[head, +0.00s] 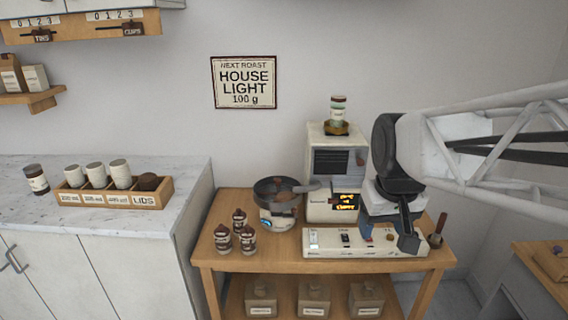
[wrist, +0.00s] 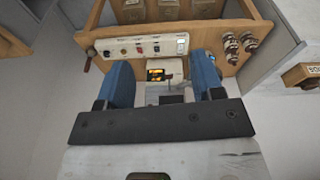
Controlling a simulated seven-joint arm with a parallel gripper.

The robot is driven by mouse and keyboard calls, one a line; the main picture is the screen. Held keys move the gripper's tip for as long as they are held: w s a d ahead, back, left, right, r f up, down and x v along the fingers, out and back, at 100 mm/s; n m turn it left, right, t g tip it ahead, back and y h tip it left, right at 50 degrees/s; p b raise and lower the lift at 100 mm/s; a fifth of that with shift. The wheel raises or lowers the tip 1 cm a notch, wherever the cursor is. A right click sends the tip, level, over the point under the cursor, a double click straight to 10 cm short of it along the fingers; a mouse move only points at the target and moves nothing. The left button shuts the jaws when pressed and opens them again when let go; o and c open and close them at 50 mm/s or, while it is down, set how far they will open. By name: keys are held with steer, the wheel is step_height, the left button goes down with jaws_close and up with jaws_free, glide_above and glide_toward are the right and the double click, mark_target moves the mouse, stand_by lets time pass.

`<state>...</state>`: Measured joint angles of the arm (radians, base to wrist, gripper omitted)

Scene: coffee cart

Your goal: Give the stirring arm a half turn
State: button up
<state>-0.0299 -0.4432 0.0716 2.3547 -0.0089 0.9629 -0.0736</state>
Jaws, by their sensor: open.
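The stirring arm appears to be the light grey bar (head: 306,186) lying across the top of a dark round pan (head: 268,187). Its rounded end reaches over the pan's right side, towards the boxy machine. The pan sits on a light base (head: 276,219) on the wooden cart. My gripper (head: 388,234) is well to the right of the pan, above the right part of the white control panel. In the wrist view, my gripper (wrist: 161,66) has its two blue fingers wide apart with nothing held between them. I cannot make out the stirring arm in the wrist view.
The boxy machine (head: 322,170) with a lit display stands between the pan and my gripper, further back. The control panel (head: 330,244) lies along the cart's front. Several small jars (head: 222,240) stand left of the pan. A wooden-handled tool (head: 437,232) stands at right.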

steer(key=w+a+r+n, duration=0.1)
steer(key=w+a, duration=0.1)
steer(key=w, duration=0.6)
steer(key=w+a+r+n, duration=0.1)
steer(key=w+a, duration=0.1)
steer(key=w, duration=0.6)
steer(key=n+g, duration=0.2)
steer(key=n, duration=0.4)
glide_above(277, 179)
steer(key=f, duration=1.8)
steer(key=shift+s+d+f, duration=0.1)
steer(key=shift+d, duration=0.15)
steer(key=shift+w+a+f, duration=0.15)
steer(key=shift+w+f, duration=0.05)
steer(key=shift+f, duration=0.15)
steer(key=shift+f, duration=3.75)
jaws_close()
